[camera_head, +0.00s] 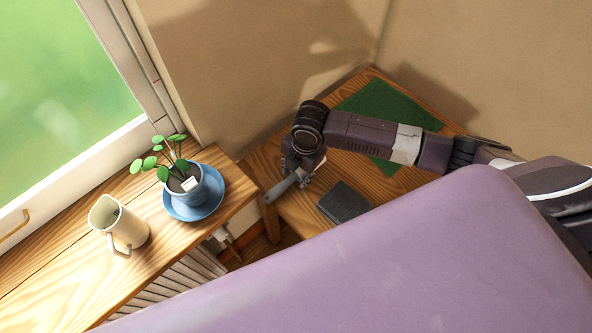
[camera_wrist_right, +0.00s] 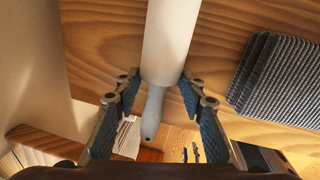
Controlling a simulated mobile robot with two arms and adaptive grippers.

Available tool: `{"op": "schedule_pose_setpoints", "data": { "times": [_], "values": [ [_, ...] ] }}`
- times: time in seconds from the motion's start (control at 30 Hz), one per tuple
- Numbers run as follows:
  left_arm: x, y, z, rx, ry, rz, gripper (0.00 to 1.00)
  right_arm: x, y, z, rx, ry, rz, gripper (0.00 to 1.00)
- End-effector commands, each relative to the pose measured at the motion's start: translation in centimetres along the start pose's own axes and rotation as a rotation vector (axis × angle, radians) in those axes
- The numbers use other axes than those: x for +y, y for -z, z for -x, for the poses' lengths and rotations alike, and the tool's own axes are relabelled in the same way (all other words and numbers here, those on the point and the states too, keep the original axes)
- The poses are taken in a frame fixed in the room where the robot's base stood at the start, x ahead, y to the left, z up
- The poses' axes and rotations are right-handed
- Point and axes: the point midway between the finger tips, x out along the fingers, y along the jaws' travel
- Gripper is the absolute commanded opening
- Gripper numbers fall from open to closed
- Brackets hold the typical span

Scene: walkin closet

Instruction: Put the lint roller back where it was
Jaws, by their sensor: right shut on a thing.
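The lint roller has a white roll (camera_wrist_right: 170,40) and a grey handle, which shows in the head view (camera_head: 281,189) and in the right wrist view (camera_wrist_right: 152,113). My right gripper (camera_head: 303,170) is shut on the lint roller, with one finger on each side of it in the wrist view (camera_wrist_right: 160,88). The roller is over the near left part of the wooden table (camera_head: 290,212); I cannot tell whether it touches the top. A green mat (camera_head: 378,105) lies at the table's back corner, partly hidden by my right arm. My left gripper is not in view.
A dark ribbed folded cloth (camera_head: 344,202) lies on the table, right of the roller, also in the wrist view (camera_wrist_right: 277,82). A potted plant (camera_head: 186,184) on a blue saucer and a cream jug (camera_head: 119,222) stand on the windowsill. A large purple surface (camera_head: 400,265) fills the foreground.

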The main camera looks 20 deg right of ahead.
Motion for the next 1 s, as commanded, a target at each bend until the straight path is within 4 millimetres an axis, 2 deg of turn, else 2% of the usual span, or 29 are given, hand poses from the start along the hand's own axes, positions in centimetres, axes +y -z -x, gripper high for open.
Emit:
{"op": "schedule_pose_setpoints", "data": {
  "times": [0.3, 0.33, 0.47, 0.77, 0.87, 1.0],
  "values": [
    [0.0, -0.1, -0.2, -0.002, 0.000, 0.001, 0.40, -0.1, 0.0, -0.4, 0.000, 0.000, 0.000, 0.18],
    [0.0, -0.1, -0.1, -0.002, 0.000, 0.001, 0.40, -0.1, 0.0, -0.3, 0.000, 0.000, 0.000, 0.39],
    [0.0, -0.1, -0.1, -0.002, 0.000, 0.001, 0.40, -0.1, 0.0, -0.3, 0.000, 0.000, 0.000, 0.54],
    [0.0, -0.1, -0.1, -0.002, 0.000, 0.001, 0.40, -0.1, 0.0, -0.2, 0.000, 0.000, 0.000, 0.55],
    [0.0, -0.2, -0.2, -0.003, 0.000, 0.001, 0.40, 0.0, -0.1, 0.4, -0.001, -0.001, 0.000, 0.55],
    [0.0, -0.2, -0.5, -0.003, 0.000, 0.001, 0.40, 0.1, -0.1, 2.4, -0.001, -0.004, 0.002, 0.55]
  ]
}}
